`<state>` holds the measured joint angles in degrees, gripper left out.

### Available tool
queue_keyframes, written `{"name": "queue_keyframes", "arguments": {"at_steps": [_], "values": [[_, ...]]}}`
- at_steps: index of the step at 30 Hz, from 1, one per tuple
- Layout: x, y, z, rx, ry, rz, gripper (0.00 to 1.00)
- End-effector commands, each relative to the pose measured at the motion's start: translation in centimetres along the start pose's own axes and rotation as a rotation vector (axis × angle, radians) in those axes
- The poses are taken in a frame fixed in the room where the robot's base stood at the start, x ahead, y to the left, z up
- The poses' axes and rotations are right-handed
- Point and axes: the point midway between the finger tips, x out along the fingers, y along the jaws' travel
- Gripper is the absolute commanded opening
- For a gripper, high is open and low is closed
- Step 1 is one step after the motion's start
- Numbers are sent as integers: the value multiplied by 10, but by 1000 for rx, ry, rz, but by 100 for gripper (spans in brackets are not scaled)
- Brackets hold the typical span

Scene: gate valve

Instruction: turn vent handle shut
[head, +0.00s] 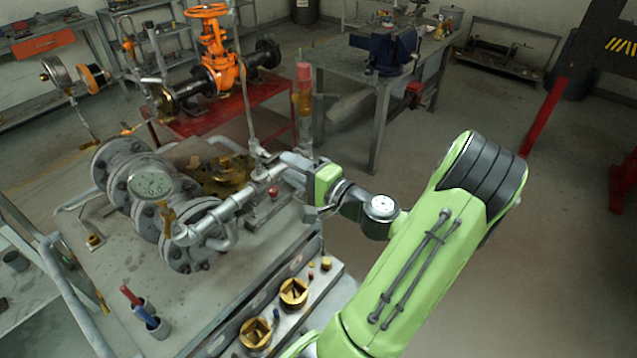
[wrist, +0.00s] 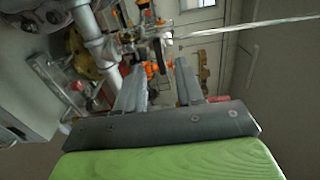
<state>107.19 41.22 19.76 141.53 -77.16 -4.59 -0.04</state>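An upright lever with a red grip (head: 303,73) stands just behind my gripper in the head view; I take it for the vent handle, but cannot be sure. Its lower part is orange-brown, and its foot is hidden near my gripper. My gripper (head: 298,180) is beside the grey pipe (head: 236,202) at the bench's right edge. In the wrist view my gripper (wrist: 160,68) has its two fingers apart, with nothing clearly held between them. A red piece (wrist: 218,99) shows just right of the right finger there. Contact with the lever cannot be told.
A pressure gauge (head: 151,184) and grey flanges (head: 118,165) stand on the bench left of my gripper. An orange gate valve (head: 213,45) is on a red stand behind. Brass fittings (head: 293,292) sit at the front edge.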

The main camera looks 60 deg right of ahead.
Motion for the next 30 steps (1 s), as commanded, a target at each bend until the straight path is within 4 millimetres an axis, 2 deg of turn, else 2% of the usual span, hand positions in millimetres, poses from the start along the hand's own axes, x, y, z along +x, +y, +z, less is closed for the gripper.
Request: {"name": "queue_keyframes", "arguments": {"at_steps": [1, 6, 9, 12, 16, 30], "values": [[-15, 1, -2, 0, 8, 2, 37], [-62, 1, -2, 0, 7, 1, 37], [-83, 0, -1, 0, 5, 0, 37], [-96, 0, 0, -1, 2, 1, 37], [-102, 0, 0, -1, -1, 0, 37], [-101, 0, 0, 0, -2, 0, 37]]}}
